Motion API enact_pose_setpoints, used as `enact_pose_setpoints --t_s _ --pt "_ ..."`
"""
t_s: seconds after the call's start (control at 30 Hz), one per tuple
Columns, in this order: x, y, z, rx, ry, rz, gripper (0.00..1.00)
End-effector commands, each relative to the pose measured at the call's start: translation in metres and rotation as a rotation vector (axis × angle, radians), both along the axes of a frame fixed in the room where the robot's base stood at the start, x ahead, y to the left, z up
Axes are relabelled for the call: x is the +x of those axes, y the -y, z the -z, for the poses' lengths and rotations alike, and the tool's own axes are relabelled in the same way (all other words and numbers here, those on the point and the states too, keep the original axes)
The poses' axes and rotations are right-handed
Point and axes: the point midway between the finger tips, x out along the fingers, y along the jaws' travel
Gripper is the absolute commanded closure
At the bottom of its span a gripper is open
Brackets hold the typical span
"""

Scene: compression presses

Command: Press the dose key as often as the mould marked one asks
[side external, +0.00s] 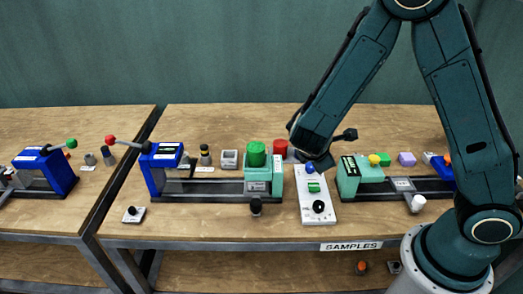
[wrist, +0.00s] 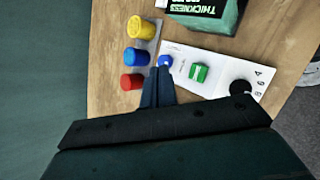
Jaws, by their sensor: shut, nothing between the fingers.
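A white control panel (side external: 317,212) carries a blue button (side external: 312,169), a green switch (side external: 314,187) and a black knob (side external: 319,206). In the wrist view the blue button (wrist: 165,61) is right at my fingertips, and the green switch (wrist: 199,72) is to the right. I cannot tell which control is the dose key. My gripper (wrist: 159,71) is shut and empty, pointing at the blue button; touching or just apart is unclear. Yellow (wrist: 142,28), blue (wrist: 136,56) and red (wrist: 131,81) cylinders stand beside the panel. No mould marked one is readable.
A SAMPLES label (side external: 351,246) is on the bench's front edge.

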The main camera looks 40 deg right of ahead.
Motion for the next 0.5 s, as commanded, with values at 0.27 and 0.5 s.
enact_pose_setpoints --t_s 0.27,0.5 --pt "0.000 0.000 0.011 -0.001 -0.002 0.000 1.00" --pt "-0.001 0.000 0.032 -0.001 -0.005 0.000 1.00"
